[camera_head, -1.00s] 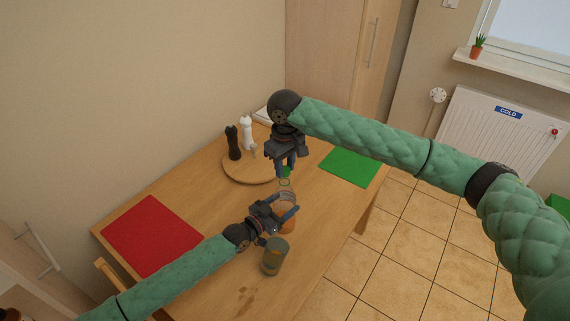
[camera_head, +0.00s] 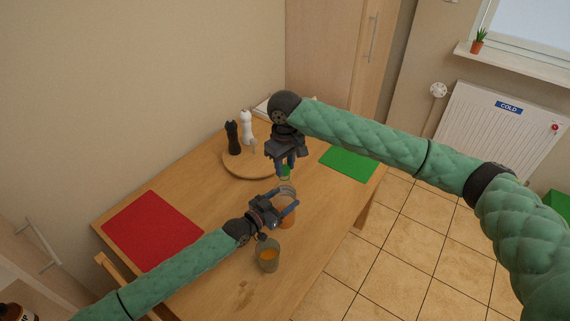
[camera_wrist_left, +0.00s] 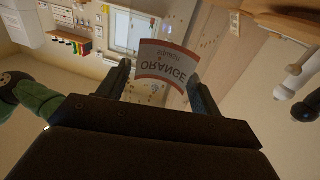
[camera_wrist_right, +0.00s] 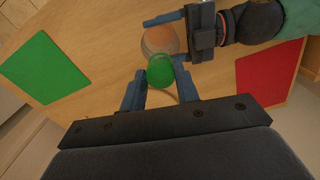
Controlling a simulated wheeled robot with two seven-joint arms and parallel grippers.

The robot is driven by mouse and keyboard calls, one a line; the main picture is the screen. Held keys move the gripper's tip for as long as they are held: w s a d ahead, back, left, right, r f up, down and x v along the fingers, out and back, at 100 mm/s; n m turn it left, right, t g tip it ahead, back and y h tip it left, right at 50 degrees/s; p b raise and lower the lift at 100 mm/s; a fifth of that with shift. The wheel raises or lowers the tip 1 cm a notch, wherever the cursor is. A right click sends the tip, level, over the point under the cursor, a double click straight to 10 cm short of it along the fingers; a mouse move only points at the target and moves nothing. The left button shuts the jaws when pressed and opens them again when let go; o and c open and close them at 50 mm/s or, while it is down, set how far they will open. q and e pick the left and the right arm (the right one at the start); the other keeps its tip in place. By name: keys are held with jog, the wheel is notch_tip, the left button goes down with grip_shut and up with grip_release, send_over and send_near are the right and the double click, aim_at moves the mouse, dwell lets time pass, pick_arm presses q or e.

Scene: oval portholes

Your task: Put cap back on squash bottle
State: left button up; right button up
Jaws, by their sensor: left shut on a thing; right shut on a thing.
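The squash bottle (camera_head: 287,217) is a clear bottle with orange contents, above the table's right part. In the left wrist view its label (camera_wrist_left: 166,64) reads ORANGE, upside down. My left gripper (camera_head: 286,200) is shut around the bottle from the left. The green cap (camera_head: 286,172) is between the fingertips of my right gripper (camera_head: 286,167), which is shut on it from above. In the right wrist view the cap (camera_wrist_right: 160,70) overlaps the bottle's top end (camera_wrist_right: 160,42). I cannot tell whether cap and neck touch.
A round wooden board (camera_head: 240,170) with a black mill (camera_head: 232,138) and a white mill (camera_head: 247,130) is behind. A red mat (camera_head: 152,232) and green mat (camera_head: 348,163) lie on the table.

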pick_arm(q)
jog(key=shift+f, duration=0.1)
pick_arm(e)
jog(key=shift+f, duration=0.55)
pick_arm(q)
jog(key=c, duration=0.5)
pick_arm(e)
jog(key=m, duration=0.3)
jog(key=shift+s+a+f+m, duration=0.1)
jog(key=shift+m, duration=0.3)
jog(key=m, duration=0.9)
jog(key=shift+a+m, duration=0.1)
jog(key=shift+m, duration=0.2)
jog(key=m, duration=0.7)
jog(key=shift+m, duration=0.4)
jog(key=m, duration=0.4)
jog(key=shift+w, duration=0.2)
jog(key=m, duration=0.4)
